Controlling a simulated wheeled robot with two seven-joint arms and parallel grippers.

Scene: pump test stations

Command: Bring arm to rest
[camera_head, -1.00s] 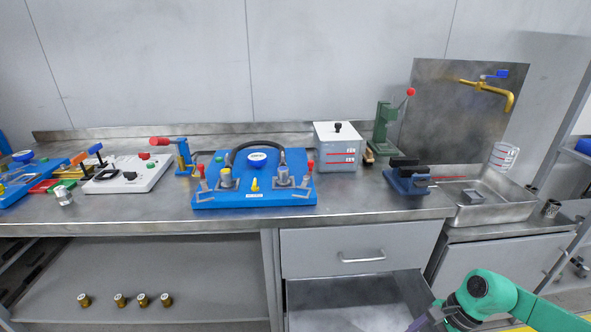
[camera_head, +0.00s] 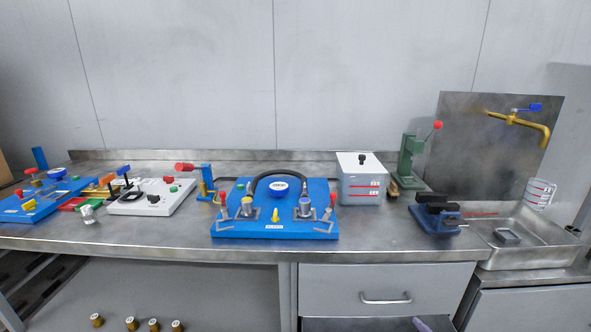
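My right arm's green links are out of the picture. Only a small purple-grey piece (camera_head: 421,324), which looks like part of my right gripper, shows at the bottom edge in front of the open lower drawer (camera_head: 350,325). Its fingertips cannot be made out. My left gripper and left arm are not in the picture. No object is seen held.
The steel bench carries a blue pump board (camera_head: 275,229), a white panel (camera_head: 150,203), a grey box (camera_head: 361,190), a green press (camera_head: 411,160) and a dark vise (camera_head: 437,215). A sink (camera_head: 540,245) is at right. Several brass fittings (camera_head: 154,324) lie on the lower shelf.

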